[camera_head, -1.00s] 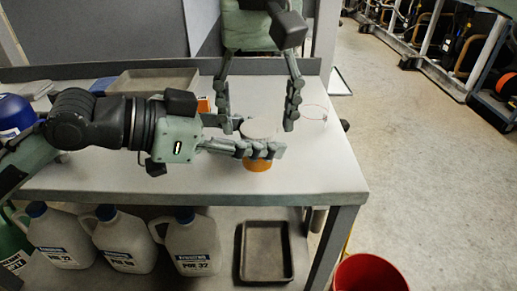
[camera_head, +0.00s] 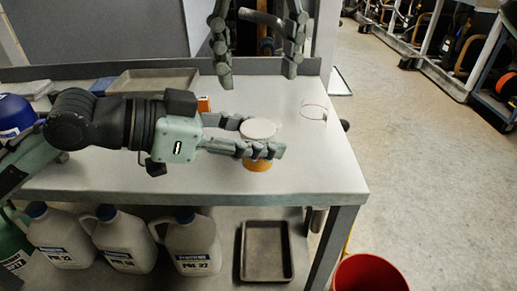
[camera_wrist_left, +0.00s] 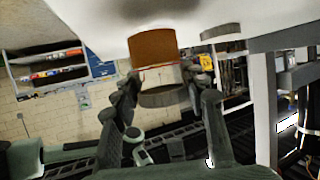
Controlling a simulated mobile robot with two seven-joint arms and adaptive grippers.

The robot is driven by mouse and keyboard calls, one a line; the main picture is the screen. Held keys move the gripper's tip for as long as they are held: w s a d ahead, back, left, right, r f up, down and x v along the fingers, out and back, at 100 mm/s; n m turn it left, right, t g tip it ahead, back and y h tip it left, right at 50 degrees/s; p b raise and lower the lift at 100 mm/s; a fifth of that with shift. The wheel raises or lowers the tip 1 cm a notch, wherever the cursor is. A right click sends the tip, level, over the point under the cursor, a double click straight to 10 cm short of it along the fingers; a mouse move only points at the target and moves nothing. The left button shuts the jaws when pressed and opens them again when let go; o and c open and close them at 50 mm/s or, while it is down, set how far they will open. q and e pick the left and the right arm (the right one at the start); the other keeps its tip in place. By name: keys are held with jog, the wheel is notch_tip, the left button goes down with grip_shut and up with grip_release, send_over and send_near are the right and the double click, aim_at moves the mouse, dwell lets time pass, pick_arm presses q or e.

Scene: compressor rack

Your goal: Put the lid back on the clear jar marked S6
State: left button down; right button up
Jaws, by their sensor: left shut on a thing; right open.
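A clear jar with orange contents (camera_head: 258,165) stands on the bench near its front right. A pale round lid (camera_head: 258,129) lies over its mouth; I cannot tell how firmly it sits. My left gripper (camera_head: 260,139) is shut around the jar's side, below the lid, and partly hides the jar. The upside-down left wrist view shows the orange contents (camera_wrist_left: 152,47) and the grey-looking lid (camera_wrist_left: 165,97) at the jar's other end. My right gripper (camera_head: 256,72) is open and empty, above and behind the jar, clear of the lid. The S6 mark is not readable.
A clear round item with a thin reddish rim (camera_head: 314,112) stands on the bench to the right. A shallow tray (camera_head: 153,83) is at the back left. Labelled jugs (camera_head: 194,245) and a dark tray (camera_head: 267,252) are below. A red bucket (camera_head: 369,275) is beside the bench.

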aim_at(258, 128)
jog(key=shift+f, duration=4.05)
jog(key=c, duration=1.2)
jog(key=m, duration=0.3)
jog(key=shift+m, duration=0.3)
jog(key=shift+c, duration=0.2)
jog(key=o, duration=1.3)
